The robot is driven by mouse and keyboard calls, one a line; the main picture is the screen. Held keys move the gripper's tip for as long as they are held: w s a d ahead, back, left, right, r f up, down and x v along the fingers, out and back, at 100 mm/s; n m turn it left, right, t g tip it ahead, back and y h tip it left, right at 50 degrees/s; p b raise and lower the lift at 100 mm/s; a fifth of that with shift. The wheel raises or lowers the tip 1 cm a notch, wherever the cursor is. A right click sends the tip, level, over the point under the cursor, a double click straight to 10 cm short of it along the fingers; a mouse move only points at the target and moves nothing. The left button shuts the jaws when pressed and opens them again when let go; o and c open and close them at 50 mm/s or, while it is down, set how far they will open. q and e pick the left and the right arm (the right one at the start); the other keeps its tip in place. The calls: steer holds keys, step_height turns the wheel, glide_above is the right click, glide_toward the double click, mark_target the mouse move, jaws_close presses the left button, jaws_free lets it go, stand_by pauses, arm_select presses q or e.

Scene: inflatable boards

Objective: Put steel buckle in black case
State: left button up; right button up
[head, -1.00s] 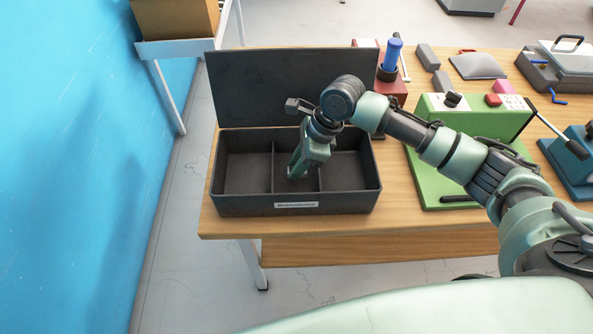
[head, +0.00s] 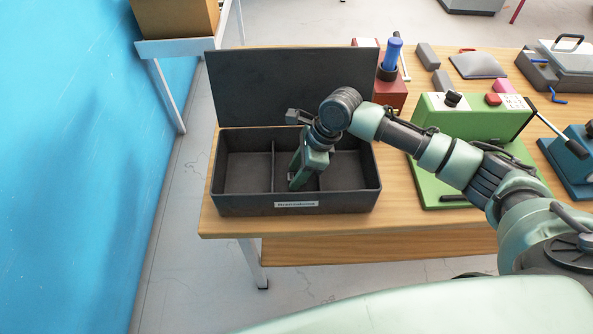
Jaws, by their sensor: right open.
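The black case (head: 228,205) stands with its lid (head: 245,85) raised near the left end of the wooden table. Its inside is split by dividers into left, middle and right compartments. My right gripper (head: 297,184) points down into the middle compartment, close to the divider on its right. It is open, though the gap between its fingers is hard to make out. I cannot see the steel buckle; the gripper hides part of the compartment floor. My left gripper is not in view.
A green box with buttons (head: 440,180) stands right of the case, under my right arm. A blue wall (head: 80,150) rises at the left.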

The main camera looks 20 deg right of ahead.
steer(key=v, duration=1.2)
steer(key=shift+s, duration=0.1)
